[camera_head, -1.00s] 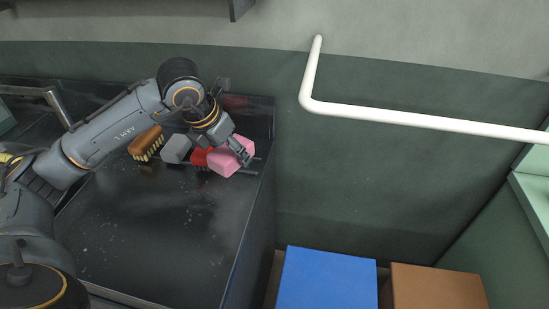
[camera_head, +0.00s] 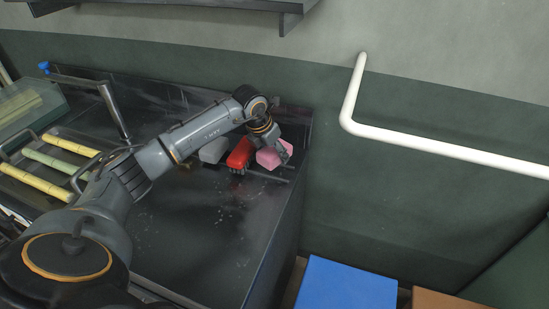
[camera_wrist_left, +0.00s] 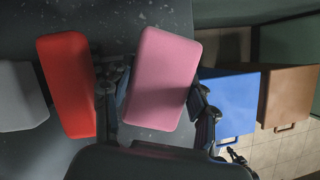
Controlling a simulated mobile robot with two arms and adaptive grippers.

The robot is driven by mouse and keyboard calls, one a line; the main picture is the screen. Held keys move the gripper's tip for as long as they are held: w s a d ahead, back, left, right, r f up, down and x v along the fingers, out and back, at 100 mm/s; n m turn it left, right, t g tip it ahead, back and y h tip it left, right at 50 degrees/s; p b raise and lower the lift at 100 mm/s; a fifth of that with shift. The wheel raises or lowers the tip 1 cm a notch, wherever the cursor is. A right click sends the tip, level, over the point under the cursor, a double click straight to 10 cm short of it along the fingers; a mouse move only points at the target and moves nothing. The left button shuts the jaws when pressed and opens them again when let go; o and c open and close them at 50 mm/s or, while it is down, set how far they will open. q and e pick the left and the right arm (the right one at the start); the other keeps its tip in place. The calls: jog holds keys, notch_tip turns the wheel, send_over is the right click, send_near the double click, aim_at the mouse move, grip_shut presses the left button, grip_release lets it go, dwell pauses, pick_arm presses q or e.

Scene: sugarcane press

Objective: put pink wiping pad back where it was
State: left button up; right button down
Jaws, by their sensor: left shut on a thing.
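The pink wiping pad (camera_head: 268,155) is at the right back of the dark counter, beside a red brush (camera_head: 240,153). My left gripper (camera_head: 284,153) is shut on the pad; in the left wrist view the pink pad (camera_wrist_left: 160,78) sits between the two fingers. The red brush (camera_wrist_left: 68,84) is just left of the near finger there, and a grey block (camera_wrist_left: 18,96) is further left. I cannot tell whether the pad touches the counter. My right gripper is not in view.
The dark counter (camera_head: 225,225) is clear in front of the pad and ends at a right edge. A blue box (camera_head: 345,287) and a brown box (camera_head: 440,300) stand lower right. A white pipe (camera_head: 440,148) runs along the wall. Yellow and green canes (camera_head: 60,160) lie on a rack at left.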

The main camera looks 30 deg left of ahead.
pick_arm(q)
notch_tip(320, 180, down, 3)
jog(key=shift+w+f+p, duration=0.1)
jog(key=shift+p, duration=0.45)
jog(key=shift+f, duration=0.1)
jog(key=shift+f+b, duration=0.6)
jog(key=shift+b, duration=0.05)
jog(key=o, duration=1.1)
jog(key=shift+r, duration=0.1)
jog(key=shift+r, duration=0.15)
jog(key=v, duration=1.3)
jog(key=shift+w+b, duration=0.15)
jog(key=shift+b, duration=0.2)
